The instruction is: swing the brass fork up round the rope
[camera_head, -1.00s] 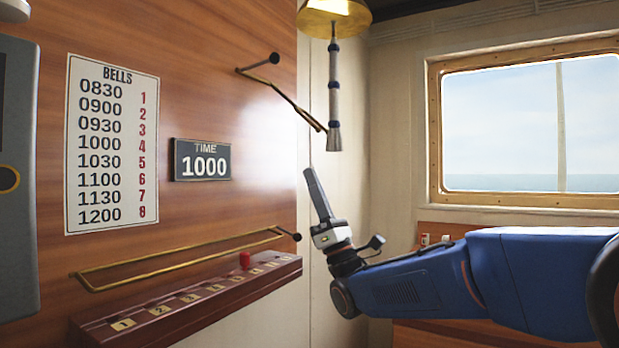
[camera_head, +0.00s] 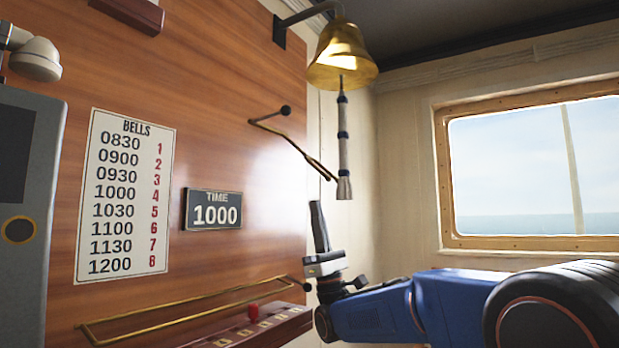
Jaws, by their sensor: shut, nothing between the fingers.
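The brass fork (camera_head: 290,142) is a thin bent brass piece by a dark knob on the wooden panel. It slopes down to the right, and its end is near the rope's lower end; I cannot tell whether they touch. The rope (camera_head: 343,145) is pale with dark bands and hangs straight down from the brass bell (camera_head: 343,60). My gripper (camera_head: 316,204) is shut and empty, with its dark fingers pointing up. In the picture its tip is just below and left of the fork's end, with a small gap.
A long brass rail (camera_head: 190,308) runs above a numbered board (camera_head: 245,335) with a red peg (camera_head: 253,309). A bells chart (camera_head: 125,195) and a time sign reading 1000 (camera_head: 213,209) are on the panel. A window (camera_head: 535,175) is at right.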

